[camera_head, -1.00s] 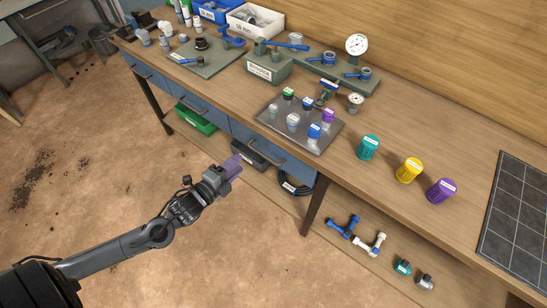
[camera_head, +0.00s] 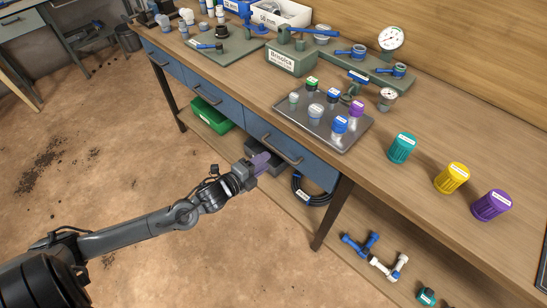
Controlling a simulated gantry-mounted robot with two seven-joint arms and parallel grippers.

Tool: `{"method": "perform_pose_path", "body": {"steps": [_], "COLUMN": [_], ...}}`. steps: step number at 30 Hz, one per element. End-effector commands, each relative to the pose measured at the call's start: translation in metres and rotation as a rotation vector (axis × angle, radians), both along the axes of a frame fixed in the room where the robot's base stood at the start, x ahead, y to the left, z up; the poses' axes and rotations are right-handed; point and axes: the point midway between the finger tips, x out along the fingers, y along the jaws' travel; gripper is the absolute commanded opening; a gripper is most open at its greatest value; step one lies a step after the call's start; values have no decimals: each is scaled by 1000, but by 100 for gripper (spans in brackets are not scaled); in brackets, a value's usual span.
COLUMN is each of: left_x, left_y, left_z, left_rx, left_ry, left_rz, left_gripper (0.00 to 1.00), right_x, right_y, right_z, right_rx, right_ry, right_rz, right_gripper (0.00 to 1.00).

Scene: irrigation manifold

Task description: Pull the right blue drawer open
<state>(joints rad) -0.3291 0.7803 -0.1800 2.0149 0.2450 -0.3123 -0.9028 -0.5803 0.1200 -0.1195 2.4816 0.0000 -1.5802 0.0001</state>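The right blue drawer (camera_head: 312,164) sits in the wooden bench front, under the edge. It looks closed, its face flush with the bench. Its dark bar handle (camera_head: 281,150) runs along the middle of the face. My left gripper (camera_head: 262,162), with purple-grey fingers, is in front of and slightly below-left of the handle in the picture, pointing toward the drawer. It looks apart from the handle, with nothing seen held. The finger gap is not clear at this angle. My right gripper is not in view.
Two more blue drawers, a middle one (camera_head: 222,104) and a left one (camera_head: 160,60), are closed. A green bin (camera_head: 211,116) and a black hose coil (camera_head: 311,192) sit below. A bench leg (camera_head: 331,214) stands right of the drawer. A tray (camera_head: 355,133) with capped bottles is above.

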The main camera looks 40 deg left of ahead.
Motion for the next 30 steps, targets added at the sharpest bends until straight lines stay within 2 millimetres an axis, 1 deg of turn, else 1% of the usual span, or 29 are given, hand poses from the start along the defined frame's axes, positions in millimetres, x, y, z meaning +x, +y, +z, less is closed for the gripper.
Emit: {"method": "perform_pose_path", "body": {"steps": [1,6,12,18,26,29,30], "left_x": [9,31,48,55,55,55,55], "left_y": [0,-1,-2,-2,-2,-2,-2], "left_z": [-3,-7,-11,-12,-11,-11,-11], "left_rx": [-1,0,0,0,0,0,0], "left_ry": [-5,-3,-2,0,0,0,0], "left_rz": [2,1,1,0,0,0,0], "left_gripper": [40,40,40,40,40,26,20], "right_x": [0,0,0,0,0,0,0], "right_y": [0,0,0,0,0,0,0], "right_z": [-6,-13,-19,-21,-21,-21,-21], "right_rx": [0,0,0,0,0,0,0], "right_ry": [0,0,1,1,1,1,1], "right_rz": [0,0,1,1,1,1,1], "right_gripper": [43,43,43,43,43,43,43]}}
